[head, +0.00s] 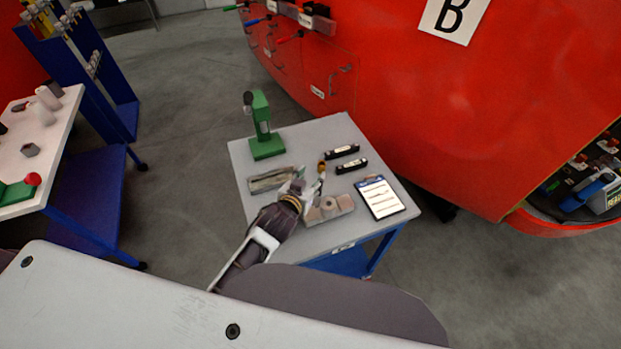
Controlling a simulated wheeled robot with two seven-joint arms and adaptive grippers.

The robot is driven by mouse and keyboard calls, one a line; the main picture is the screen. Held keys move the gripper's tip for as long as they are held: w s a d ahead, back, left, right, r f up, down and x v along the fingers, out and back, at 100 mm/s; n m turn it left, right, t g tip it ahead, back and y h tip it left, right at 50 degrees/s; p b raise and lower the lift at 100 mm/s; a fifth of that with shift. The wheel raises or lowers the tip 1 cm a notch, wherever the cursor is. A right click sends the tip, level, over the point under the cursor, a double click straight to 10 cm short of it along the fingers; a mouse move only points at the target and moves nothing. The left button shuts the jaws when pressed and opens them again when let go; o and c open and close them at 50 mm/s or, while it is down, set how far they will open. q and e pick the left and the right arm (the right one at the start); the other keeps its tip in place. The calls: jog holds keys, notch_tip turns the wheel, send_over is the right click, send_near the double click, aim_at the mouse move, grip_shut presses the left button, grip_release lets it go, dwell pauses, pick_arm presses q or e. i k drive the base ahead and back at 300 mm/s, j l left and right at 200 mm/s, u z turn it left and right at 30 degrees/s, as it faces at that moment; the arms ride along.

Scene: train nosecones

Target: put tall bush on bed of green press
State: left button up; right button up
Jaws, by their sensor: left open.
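The green press (261,122) stands upright at the back left of the small grey table, and its flat bed (267,149) looks bare. My left gripper (308,184) is open over the middle of the table, in front of the press and to its right. A small brownish-orange piece (321,167) shows by its fingertips; I cannot tell whether it is the tall bush or whether it touches the fingers. A tray (345,205) with pale pinkish round pieces lies just right of the gripper, partly hidden by it. My right gripper is not in view.
A long grey tray (268,181) lies left of the gripper. Two black bars (347,152) and a clipboard (380,197) lie on the table's right side. The red train nosecone (420,100) stands close behind the table. A white workbench (40,140) is at left.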

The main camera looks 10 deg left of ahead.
aim_at(267, 146)
jog(key=k+l, duration=0.1)
jog(key=l, duration=0.65)
jog(key=k+l, duration=0.1)
jog(key=l, duration=1.35)
jog(key=k, duration=0.05)
